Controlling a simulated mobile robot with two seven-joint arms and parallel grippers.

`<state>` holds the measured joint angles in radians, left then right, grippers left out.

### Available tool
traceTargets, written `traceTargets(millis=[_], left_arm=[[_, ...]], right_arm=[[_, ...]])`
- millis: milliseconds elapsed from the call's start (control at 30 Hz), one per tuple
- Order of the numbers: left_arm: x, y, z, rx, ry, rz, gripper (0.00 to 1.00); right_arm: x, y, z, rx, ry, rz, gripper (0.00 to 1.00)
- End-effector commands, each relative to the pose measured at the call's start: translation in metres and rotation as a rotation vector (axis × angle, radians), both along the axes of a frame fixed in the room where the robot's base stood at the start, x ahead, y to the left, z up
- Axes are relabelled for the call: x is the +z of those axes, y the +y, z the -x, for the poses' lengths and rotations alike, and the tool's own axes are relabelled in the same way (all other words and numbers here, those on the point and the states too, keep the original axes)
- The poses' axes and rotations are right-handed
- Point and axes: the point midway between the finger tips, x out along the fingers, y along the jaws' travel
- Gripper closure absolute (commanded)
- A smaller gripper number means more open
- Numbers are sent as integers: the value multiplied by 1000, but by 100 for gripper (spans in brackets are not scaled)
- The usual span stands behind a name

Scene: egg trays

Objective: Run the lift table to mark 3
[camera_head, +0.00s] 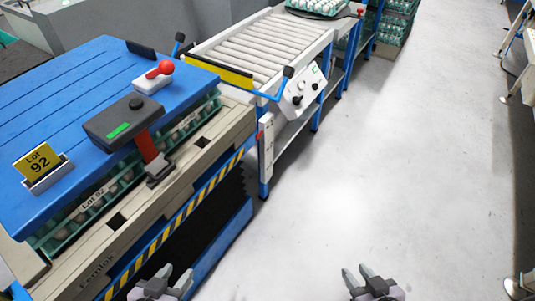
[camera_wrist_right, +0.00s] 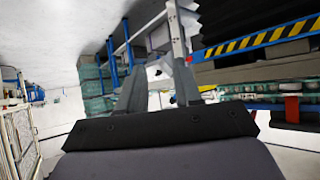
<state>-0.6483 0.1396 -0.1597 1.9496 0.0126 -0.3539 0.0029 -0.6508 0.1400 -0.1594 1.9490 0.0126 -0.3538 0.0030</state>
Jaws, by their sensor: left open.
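The lift table (camera_head: 205,195) stands at the left with a yellow-and-black striped edge and a dark space below its top. On it are egg trays under a blue lid (camera_head: 75,95). A white box with a red-knobbed lever (camera_head: 160,70) sits on the lid. A dark box with a green display (camera_head: 118,130) is beside it, with a red strap or post. A white upright plate with small marks (camera_head: 267,145) is at the conveyor's near corner; its marks are too small to read. My left gripper (camera_head: 175,276) is open, low beside the table. My right gripper (camera_head: 357,272) is open and empty over the floor.
A roller conveyor (camera_head: 262,45) adjoins the table, with a control panel (camera_head: 302,92) on its side and an egg tray at its far end. The grey floor (camera_head: 400,150) at the right is clear.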

Motion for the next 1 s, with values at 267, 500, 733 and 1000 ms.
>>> traceTargets(millis=[267,500,733,1000], left_arm=[[0,0,1,0,1,0,57],[-1,0,1,0,2,0,57],[-1,0,1,0,2,0,57],[-1,0,1,0,2,0,57]], right_arm=[[0,0,-1,0,-1,0,66],[0,0,-1,0,-2,0,100],[1,0,-1,0,-2,0,100],[1,0,-1,0,-2,0,100]])
